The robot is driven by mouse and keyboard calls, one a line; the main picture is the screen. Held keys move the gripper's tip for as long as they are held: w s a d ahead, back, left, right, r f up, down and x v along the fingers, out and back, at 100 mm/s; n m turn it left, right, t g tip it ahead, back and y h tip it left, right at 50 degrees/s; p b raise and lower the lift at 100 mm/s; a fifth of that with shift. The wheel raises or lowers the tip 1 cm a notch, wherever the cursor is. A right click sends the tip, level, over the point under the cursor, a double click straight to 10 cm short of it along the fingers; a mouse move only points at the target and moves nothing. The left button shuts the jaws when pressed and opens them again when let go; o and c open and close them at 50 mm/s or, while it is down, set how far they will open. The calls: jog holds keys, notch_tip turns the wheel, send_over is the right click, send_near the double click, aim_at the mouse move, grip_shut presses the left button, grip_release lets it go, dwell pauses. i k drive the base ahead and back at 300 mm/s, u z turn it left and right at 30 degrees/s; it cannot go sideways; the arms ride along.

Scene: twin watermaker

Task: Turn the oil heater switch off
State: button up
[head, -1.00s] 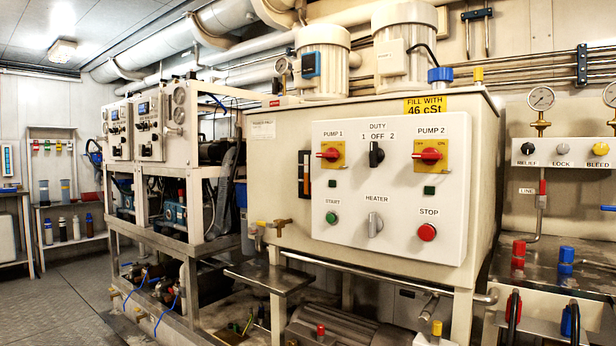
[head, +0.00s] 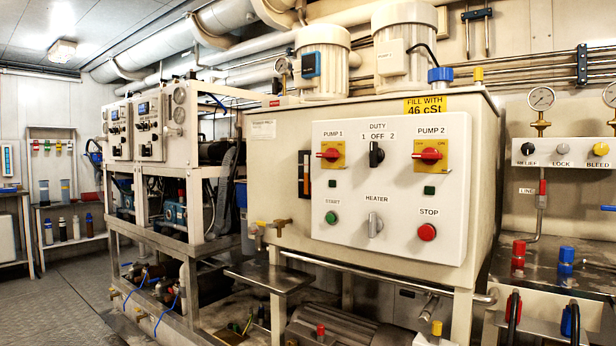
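The heater switch (head: 375,225) is a grey rotary knob under the label HEATER. It sits low in the middle of the white control panel (head: 350,190) on the front of the oil tank cabinet. Its grip looks about upright; I cannot read any position marks around it. The green START button (head: 331,217) is to its left and the red STOP button (head: 427,232) to its right. The black DUTY switch (head: 376,154) is above it. My gripper is not in view.
Red PUMP 1 (head: 330,154) and PUMP 2 (head: 428,154) handles stick out above the heater switch. Open floor (head: 60,300) lies at the left.

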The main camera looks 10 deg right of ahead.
aim_at(375, 223)
jog(key=k, duration=0.5)
jog(key=z, duration=1.7)
jog(key=i, duration=0.95)
jog(key=u, duration=2)
